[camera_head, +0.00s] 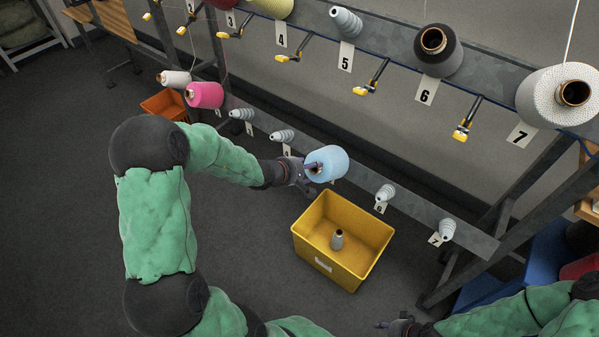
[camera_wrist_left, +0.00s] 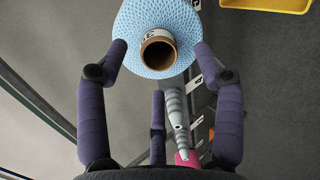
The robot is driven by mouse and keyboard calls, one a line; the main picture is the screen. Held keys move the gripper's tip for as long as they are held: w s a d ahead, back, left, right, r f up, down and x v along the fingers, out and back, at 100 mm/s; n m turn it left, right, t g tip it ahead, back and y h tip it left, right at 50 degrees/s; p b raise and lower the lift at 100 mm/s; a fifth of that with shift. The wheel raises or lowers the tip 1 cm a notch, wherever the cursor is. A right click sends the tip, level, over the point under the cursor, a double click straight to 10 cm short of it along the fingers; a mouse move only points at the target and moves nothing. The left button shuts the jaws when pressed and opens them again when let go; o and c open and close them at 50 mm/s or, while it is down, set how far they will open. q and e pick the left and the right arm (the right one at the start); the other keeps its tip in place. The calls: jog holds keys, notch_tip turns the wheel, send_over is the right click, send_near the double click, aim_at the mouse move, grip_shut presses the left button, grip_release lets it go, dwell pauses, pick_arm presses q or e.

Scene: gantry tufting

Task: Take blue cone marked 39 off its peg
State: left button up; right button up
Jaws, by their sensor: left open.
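The light blue cone (camera_head: 334,161) sits on the lower rail, above the yellow bin. My left gripper (camera_head: 308,171) is at the near end of the cone. In the left wrist view my left gripper (camera_wrist_left: 160,52) is open, with fingertips on both sides of the cone's end. I cannot tell whether they touch it. The peg behind the cone is hidden. My right gripper (camera_head: 386,325) is at the bottom edge, away from the cone.
A yellow bin (camera_head: 312,248) with a small grey cone (camera_head: 338,239) stands below the rail. A pink cone (camera_head: 206,94) and bare grey pegs (camera_head: 283,136) line the lower rail (camera_head: 405,202). The upper rail holds a black cone (camera_head: 438,51), a white cone (camera_head: 556,97) and yellow-tipped guides.

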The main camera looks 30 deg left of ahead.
pick_arm(q)
jog(key=shift+b+x, duration=0.3)
jog(key=shift+x, duration=1.1)
grip_shut()
jog(key=shift+r, duration=0.1)
jog(key=shift+s+a+r, duration=0.1)
jog(key=shift+s+r, duration=0.3)
jog(key=shift+r, duration=0.05)
jog(key=d+p+v, duration=0.1)
jog(key=p+v, duration=0.4)
jog(key=v, duration=0.8)
jog(key=shift+s, duration=0.35)
dwell(1.1)
jog(key=shift+f, duration=0.15)
